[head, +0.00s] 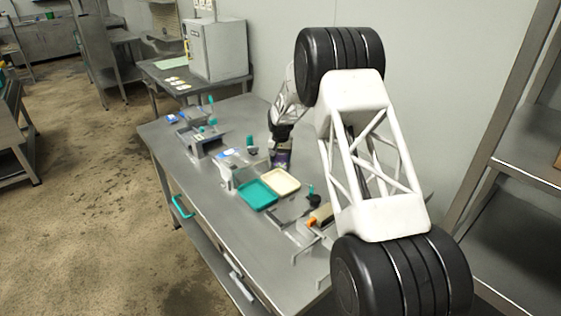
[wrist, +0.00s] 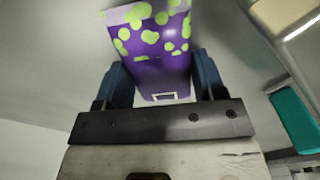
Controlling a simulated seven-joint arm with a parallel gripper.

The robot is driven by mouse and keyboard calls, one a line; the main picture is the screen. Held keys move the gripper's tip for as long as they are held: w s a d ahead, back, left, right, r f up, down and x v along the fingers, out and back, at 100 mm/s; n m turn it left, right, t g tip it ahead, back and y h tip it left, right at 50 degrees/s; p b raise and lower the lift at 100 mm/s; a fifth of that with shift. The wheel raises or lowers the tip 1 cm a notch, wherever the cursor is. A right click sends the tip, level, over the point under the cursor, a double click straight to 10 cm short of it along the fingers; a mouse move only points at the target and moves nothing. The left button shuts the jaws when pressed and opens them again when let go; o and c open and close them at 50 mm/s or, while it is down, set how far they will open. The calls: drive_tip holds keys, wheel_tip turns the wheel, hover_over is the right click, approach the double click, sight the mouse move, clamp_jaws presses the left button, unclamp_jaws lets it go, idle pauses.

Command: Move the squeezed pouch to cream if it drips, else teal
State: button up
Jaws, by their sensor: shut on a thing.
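A purple pouch with light green dots (wrist: 150,45) is between the two blue fingers of my gripper (wrist: 161,78). My gripper is shut on it. In the head view, the pouch (head: 281,159) hangs below my gripper (head: 280,147), behind the cream tray. The cream tray (head: 283,182) and the teal tray (head: 257,195) lie side by side on the steel table, both looking empty. In the wrist view, parts of the cream tray (wrist: 286,13) and teal tray (wrist: 294,120) show at the right.
The steel table (head: 170,150) also carries a clear-and-grey fixture (head: 238,170) left of the trays. Another bench device with teal handles (head: 207,135) stands farther left. A fixture with an orange-and-tan block (head: 320,216) is to the right. A wall stands close behind the table.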

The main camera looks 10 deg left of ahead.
sight(280, 157)
drive_tip(key=shift+r, duration=0.1)
drive_tip(key=shift+r, duration=0.75)
wheel_tip(280, 157, up, 2)
drive_tip(key=shift+r, duration=0.1)
drive_tip(key=s+d, duration=0.1)
drive_tip(key=s, duration=0.4)
drive_tip(key=s+d, duration=0.2)
drive_tip(key=s, duration=0.3)
drive_tip(key=s+d+r, duration=0.1)
drive_tip(key=s, duration=0.4)
drive_tip(key=shift+s+d+r, duration=0.1)
drive_tip(key=shift+s+d, duration=0.05)
drive_tip(key=shift+d, duration=0.1)
